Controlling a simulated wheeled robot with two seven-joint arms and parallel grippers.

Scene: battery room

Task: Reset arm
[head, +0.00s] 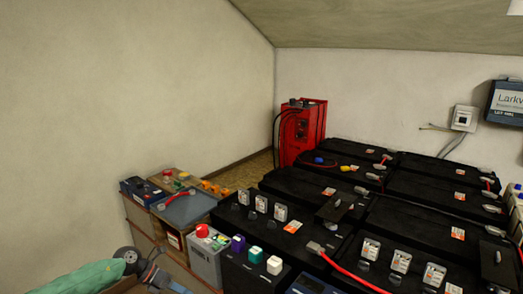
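Neither of my grippers shows in the head view, and I see no arm of mine that I can make out for sure. The task names no other object. The view takes in a corner of the battery room, with black battery blocks (300,185) filling the lower right.
A red box-shaped unit (303,130) with black cables stands by the back wall. Smaller batteries, including a grey one with a red cap (207,262), stand at the lower middle. A green object (85,277) lies bottom left. A white wall box (465,118) hangs at right.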

